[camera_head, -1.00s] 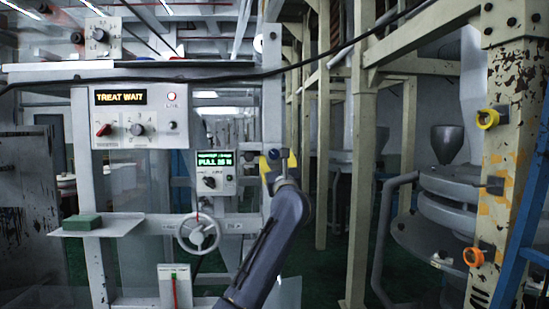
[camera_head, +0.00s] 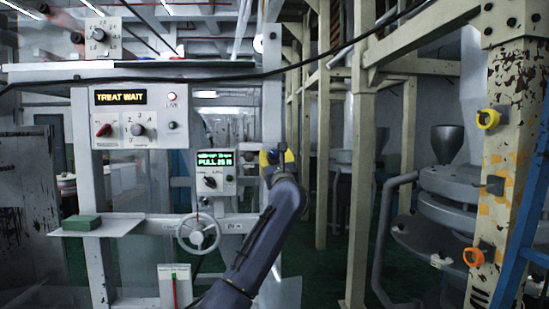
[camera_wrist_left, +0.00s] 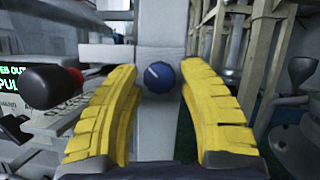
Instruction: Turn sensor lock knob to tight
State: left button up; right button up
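A round blue knob with a pale line on its face sits on the grey upright post (camera_head: 273,100); I take it for the sensor lock knob. In the left wrist view the knob (camera_wrist_left: 160,76) lies between my yellow fingertips. My left gripper (camera_wrist_left: 158,72) is open around it, with a visible gap on each side. The pale line is tilted. In the head view my left gripper (camera_head: 276,157) is at the post, right of the small pull display panel (camera_head: 216,171), and mostly covers the knob. My right gripper is not in view.
A control panel reading "TREAT WAIT" (camera_head: 128,98) hangs left, with a grey handwheel (camera_head: 198,233) lower down. A green block (camera_head: 82,222) lies on a shelf. A red and black handle (camera_wrist_left: 52,85) is close left of my fingers in the wrist view.

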pick_arm(q)
grip_shut()
jog(key=shift+f, duration=0.1)
jog(key=shift+m+h, duration=0.3)
jog(key=shift+m, duration=0.2)
jog(key=shift+f+m+h, duration=0.1)
jog(key=shift+m+h, duration=0.6)
jog(key=shift+m, duration=0.65)
jog(key=shift+m+h, duration=0.7)
jog(key=shift+m, duration=0.65)
jog(key=shift+o, duration=0.6)
grip_release()
jog(key=shift+w+a, duration=0.1)
jog(key=shift+o, duration=1.2)
jog(key=shift+t, duration=0.3)
